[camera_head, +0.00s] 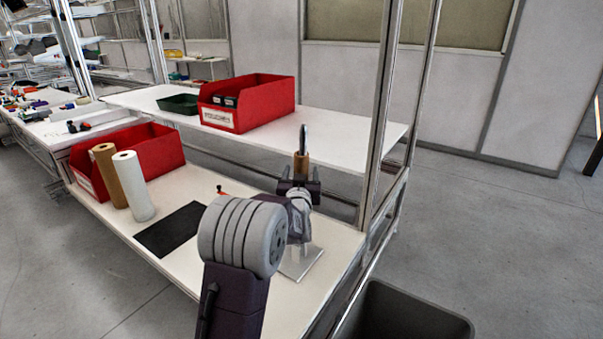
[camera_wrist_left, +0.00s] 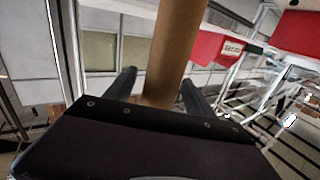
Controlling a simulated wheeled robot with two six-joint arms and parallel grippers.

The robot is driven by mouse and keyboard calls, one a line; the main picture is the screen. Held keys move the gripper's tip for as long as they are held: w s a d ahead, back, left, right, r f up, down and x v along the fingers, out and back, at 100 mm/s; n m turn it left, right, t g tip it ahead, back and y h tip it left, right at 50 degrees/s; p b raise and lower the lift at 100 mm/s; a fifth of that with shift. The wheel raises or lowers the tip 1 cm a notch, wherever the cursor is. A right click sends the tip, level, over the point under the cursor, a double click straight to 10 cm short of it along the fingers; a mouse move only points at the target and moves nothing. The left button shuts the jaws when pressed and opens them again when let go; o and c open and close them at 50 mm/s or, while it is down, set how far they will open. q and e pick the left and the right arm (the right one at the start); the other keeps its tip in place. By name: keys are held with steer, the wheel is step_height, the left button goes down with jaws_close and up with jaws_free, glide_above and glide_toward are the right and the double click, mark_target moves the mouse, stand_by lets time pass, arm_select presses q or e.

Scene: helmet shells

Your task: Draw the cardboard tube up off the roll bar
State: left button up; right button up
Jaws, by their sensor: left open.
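The brown cardboard tube (camera_head: 301,166) stands upright on the metal roll bar (camera_head: 303,138), whose tip shows above the tube. The bar's flat base plate (camera_head: 300,263) rests near the table's front edge. My left gripper (camera_head: 299,187) is open at the tube, with one finger on each side. In the left wrist view the tube (camera_wrist_left: 176,50) runs between the two open fingers (camera_wrist_left: 160,92). My wrist and gripper hide the lower part of the tube and bar. My right gripper is not in view.
White and brown rolls (camera_head: 133,186) (camera_head: 108,176) stand on the table at left, before a red bin (camera_head: 165,150). A black mat (camera_head: 170,229) lies nearby. An upper shelf (camera_head: 345,140) holds another red bin (camera_head: 265,105). A metal post (camera_head: 380,120) rises at right.

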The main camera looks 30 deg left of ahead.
arm_select(q)
steer(key=shift+x, duration=0.8)
steer(key=shift+c, duration=0.3)
jaws_close()
steer(key=r+p, duration=0.3)
steer(key=r, duration=0.1)
steer(key=r+p, duration=0.4)
steer(key=r, duration=0.1)
steer(key=r+p, duration=0.4)
steer(key=r, duration=0.1)
steer(key=shift+s+d, duration=0.1)
steer(key=shift+d, duration=0.2)
step_height(320, 180, up, 14)
steer(key=p, duration=1.1)
glide_above(303, 126)
steer(key=x, duration=0.3)
steer(key=shift+w, duration=0.3)
steer(key=shift+r+p, duration=0.1)
steer(key=shift+p, duration=0.25)
